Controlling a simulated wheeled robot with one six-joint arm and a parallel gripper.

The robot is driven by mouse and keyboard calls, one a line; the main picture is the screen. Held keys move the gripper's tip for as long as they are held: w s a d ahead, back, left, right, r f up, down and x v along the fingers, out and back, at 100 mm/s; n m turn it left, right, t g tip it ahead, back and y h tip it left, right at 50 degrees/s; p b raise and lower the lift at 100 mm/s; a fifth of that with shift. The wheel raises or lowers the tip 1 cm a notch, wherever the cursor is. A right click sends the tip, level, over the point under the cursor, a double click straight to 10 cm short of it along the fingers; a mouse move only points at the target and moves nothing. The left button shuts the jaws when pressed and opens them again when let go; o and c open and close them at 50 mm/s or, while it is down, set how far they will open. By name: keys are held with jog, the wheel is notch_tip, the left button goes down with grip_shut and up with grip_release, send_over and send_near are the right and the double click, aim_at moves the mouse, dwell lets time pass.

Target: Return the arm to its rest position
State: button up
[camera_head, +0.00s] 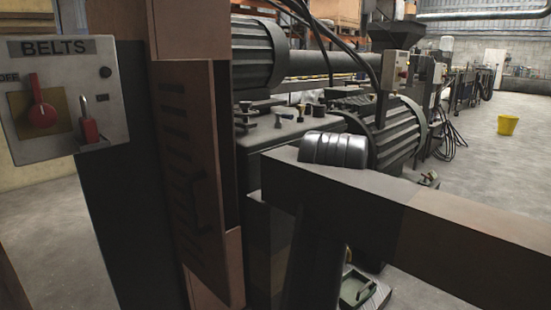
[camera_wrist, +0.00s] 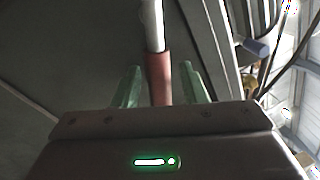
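My gripper (camera_wrist: 162,68) shows in the wrist view as two pale green fingers standing apart beyond a dark brown housing (camera_wrist: 160,140). A reddish-brown bar (camera_wrist: 159,72) with a pale grey length (camera_wrist: 151,24) above it shows between the fingers. Dark gaps show on both sides of the bar, so the fingers look open and not shut on it. I cannot tell whether the bar is between the fingers or behind them. The gripper is not seen in the head view.
A brown cabinet door (camera_head: 205,170) stands close. Ribbed motors (camera_head: 400,130) and hanging cables lie behind. A yellow bucket (camera_head: 508,125) is on open floor at far right.

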jog(key=shift+s+f, duration=0.1)
dwell(0.4)
jog(key=p+v, duration=0.3)
jog(key=v, duration=1)
jog(key=b+x, duration=0.3)
jog(key=x, duration=1)
jog(key=shift+w+a, duration=0.15)
jog(key=shift+w, duration=0.05)
jog(key=shift+s+m+p, duration=0.2)
jog(key=shift+m+p, duration=0.2)
jog(key=shift+p, duration=0.35)
jog(key=shift+s+f+m+p, duration=0.15)
jog(key=shift+f+m+p, duration=0.2)
jog(key=shift+m+p, duration=0.4)
